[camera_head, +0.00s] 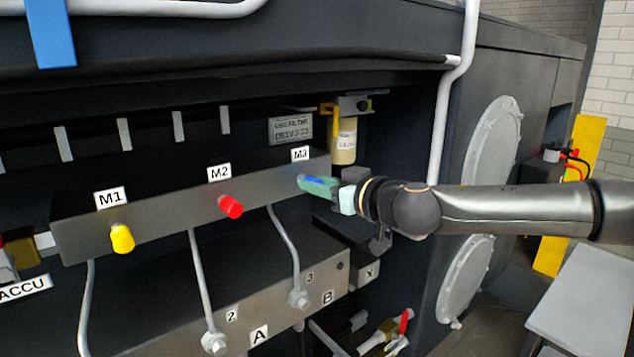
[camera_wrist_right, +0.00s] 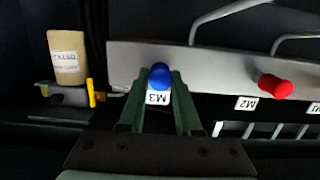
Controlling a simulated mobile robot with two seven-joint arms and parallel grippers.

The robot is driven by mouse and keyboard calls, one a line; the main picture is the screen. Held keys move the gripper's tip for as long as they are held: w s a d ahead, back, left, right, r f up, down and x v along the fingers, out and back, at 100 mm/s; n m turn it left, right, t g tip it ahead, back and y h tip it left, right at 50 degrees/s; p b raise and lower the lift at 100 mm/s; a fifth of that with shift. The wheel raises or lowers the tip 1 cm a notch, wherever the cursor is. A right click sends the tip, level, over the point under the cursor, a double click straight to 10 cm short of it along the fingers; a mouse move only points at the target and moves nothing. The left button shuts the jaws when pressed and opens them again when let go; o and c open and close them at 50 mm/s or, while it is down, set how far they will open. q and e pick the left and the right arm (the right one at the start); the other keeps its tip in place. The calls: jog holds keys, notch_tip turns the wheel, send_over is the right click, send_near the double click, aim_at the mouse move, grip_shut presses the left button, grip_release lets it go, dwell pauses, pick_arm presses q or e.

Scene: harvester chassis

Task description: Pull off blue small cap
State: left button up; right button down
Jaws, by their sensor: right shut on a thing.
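The blue small cap (camera_wrist_right: 160,76) sits on the metal block at the M3 label, between the green fingers of my right gripper (camera_wrist_right: 160,82) in the right wrist view. In the head view the cap (camera_head: 318,181) is a strip of blue, partly hidden by the fingers. My right gripper (camera_head: 318,186) comes in from the right and is shut on the cap, close to the face of the block. My left gripper is not in view.
A red cap (camera_head: 231,207) at M2 and a yellow cap (camera_head: 122,238) at M1 stand on the same metal block (camera_head: 175,222). A filter bottle (camera_head: 343,142) hangs just above and behind my right gripper. Grey pipes (camera_head: 285,245) run below the block.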

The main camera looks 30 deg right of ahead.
jog(key=s+p, duration=0.2)
jog(key=s, duration=0.1)
jog(key=shift+s+d, duration=0.1)
jog(key=shift+s, duration=0.15)
dwell(0.4)
